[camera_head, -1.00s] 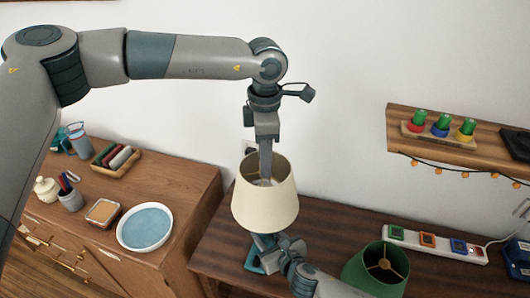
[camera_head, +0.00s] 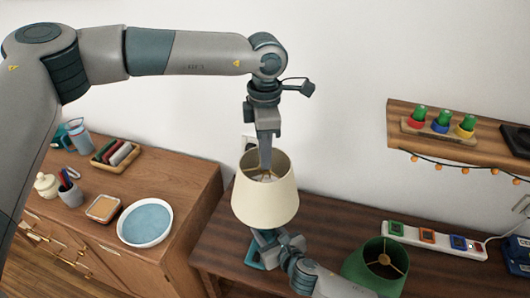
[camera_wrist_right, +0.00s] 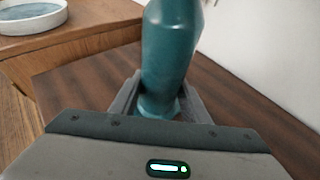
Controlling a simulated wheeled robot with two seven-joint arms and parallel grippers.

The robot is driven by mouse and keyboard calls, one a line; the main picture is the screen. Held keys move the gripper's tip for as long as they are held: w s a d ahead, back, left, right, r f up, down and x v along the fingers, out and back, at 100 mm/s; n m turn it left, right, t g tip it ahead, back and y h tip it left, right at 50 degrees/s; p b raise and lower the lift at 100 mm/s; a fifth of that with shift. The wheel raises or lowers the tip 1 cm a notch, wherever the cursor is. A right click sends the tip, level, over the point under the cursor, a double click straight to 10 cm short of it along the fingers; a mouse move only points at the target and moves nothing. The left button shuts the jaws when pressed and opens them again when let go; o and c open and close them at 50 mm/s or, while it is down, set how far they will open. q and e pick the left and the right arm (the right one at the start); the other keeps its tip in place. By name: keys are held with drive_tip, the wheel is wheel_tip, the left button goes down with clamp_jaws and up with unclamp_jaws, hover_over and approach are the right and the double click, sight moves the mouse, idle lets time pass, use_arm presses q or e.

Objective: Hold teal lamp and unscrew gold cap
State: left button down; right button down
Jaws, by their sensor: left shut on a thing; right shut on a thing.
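The lamp has a cream shade (camera_head: 265,203) and a teal body, which shows in the right wrist view (camera_wrist_right: 168,50). It stands upright on the dark wood table. My right gripper (camera_wrist_right: 157,98) is shut around the lower teal body, one finger on each side. In the head view my right arm comes in low, under the shade. My left gripper (camera_head: 265,168) points straight down into the shade's open top and is shut at the middle of the shade's fitting. The gold cap is hidden by its fingers there; gold fitting arms show beside them.
A green lampshade (camera_head: 362,266) stands right of the lamp, close to my right arm. A white power strip (camera_head: 408,241) lies behind it. A shelf (camera_head: 400,113) is on the wall at right. A lower cabinet at left holds a round tray (camera_head: 123,222).

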use_arm(q)
drive_tip(key=shift+r, duration=0.45)
drive_tip(key=shift+r, duration=0.65)
idle(0.5)
drive_tip(key=shift+r, duration=2.05)
use_arm(e)
drive_tip(key=c, duration=0.9)
unclamp_jaws()
drive_tip(key=shift+s, duration=0.1)
use_arm(q)
drive_tip(key=shift+f+b, duration=0.85)
drive_tip(key=shift+f, duration=0.05)
use_arm(e)
drive_tip(key=v, duration=1.1)
drive_tip(key=shift+s+d+r, duration=0.15)
drive_tip(key=shift+s+d, duration=0.1)
drive_tip(key=shift+s, duration=0.05)
